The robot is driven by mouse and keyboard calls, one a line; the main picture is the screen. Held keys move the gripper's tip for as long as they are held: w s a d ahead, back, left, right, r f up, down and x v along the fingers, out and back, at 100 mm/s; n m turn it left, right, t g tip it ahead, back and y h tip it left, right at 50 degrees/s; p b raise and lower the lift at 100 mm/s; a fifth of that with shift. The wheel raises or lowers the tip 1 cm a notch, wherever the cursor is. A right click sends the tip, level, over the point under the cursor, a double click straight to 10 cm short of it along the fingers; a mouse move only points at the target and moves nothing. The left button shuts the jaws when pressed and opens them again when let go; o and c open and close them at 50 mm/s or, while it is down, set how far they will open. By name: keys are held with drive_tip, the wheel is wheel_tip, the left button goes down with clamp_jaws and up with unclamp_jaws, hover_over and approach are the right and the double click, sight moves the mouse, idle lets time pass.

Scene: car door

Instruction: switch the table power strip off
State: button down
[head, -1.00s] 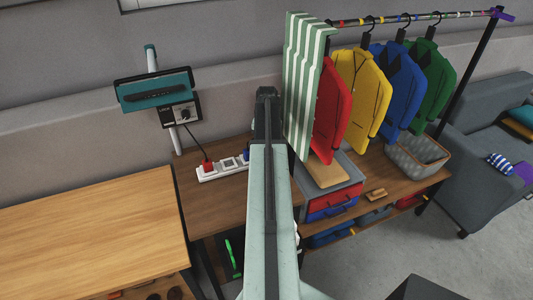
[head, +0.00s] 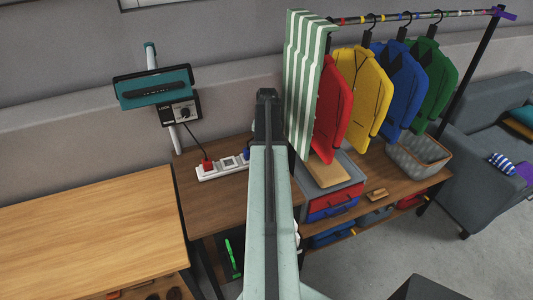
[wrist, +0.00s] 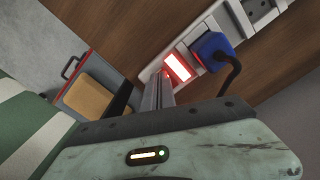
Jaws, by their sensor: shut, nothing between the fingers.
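The white power strip (head: 218,172) lies on the brown table (head: 218,210) by the wall, its right part hidden by my arm in the head view. A red plug (head: 207,166) sits near its left end. In the wrist view the power strip (wrist: 226,20) runs diagonally, with a blue plug (wrist: 213,47) in it. Beside that plug the rocker switch (wrist: 178,67) glows red. My gripper (wrist: 163,76) is shut and empty, its tips right beside the lit switch. I cannot tell whether they touch it. The gripper is hidden in the head view.
A striped cloth (head: 306,80) and several coloured jackets hang on a rack right of my arm. A grey box (head: 335,175) with a tan block stands below them. A teal-screened device (head: 155,90) stands behind the light wooden table (head: 90,230).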

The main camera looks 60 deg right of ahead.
drive_tip(key=shift+f, duration=0.25)
drive_tip(key=shift+r, duration=0.1)
wheel_tip(320, 180, up, 7)
drive_tip(key=p, duration=0.6)
drive_tip(key=shift+p, duration=0.35)
